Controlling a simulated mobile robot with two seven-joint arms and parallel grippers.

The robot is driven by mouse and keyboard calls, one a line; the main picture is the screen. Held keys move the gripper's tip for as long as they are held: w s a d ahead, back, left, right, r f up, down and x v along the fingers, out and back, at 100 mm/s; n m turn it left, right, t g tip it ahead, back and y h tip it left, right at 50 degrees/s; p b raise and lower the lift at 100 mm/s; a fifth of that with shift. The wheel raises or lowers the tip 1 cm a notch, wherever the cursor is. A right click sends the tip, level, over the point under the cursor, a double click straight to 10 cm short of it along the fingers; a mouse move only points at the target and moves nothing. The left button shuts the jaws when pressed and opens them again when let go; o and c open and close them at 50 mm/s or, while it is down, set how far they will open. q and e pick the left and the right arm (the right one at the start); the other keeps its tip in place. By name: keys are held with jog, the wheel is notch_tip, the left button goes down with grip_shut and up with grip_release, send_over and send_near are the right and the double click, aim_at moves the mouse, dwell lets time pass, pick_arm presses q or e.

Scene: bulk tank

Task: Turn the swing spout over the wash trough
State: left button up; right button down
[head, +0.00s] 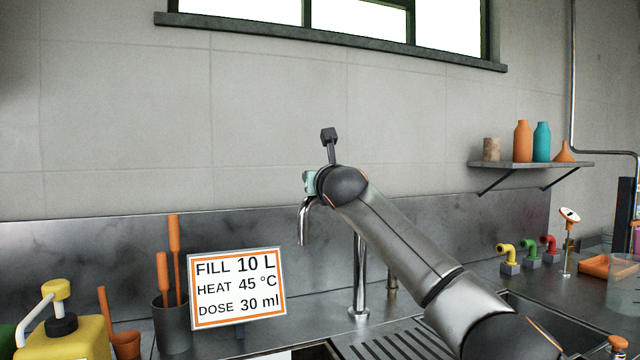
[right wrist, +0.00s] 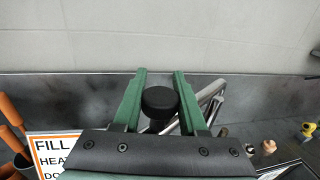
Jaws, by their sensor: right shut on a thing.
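The chrome swing spout stands on an upright column (head: 360,275). Its curved outlet (head: 303,225) points down at the left of the column, above the counter behind the sign. My right gripper (head: 310,182) is at the top of the outlet bend, mostly hidden behind my arm. In the right wrist view its green fingers (right wrist: 160,73) are either side of a round black knob (right wrist: 160,98), shut on it; the chrome pipe (right wrist: 212,90) runs off to the right. Two basins show partly: a sink (head: 545,312) at right and a dark opening (head: 312,352) at the bottom edge. I cannot tell which is the wash trough. My left gripper is out of view.
A sign (head: 238,287) stands left of the spout, beside a dark pot (head: 172,325) of orange-handled tools and a yellow pump container (head: 70,338). A ribbed drainboard (head: 395,342) lies in front of the column. A shelf (head: 530,164) with bottles is at right.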

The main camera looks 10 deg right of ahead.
dwell(0.4)
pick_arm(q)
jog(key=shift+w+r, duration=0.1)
pick_arm(e)
jog(key=shift+c, duration=2.4)
grip_release()
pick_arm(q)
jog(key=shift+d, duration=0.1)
pick_arm(e)
jog(key=shift+d, duration=0.1)
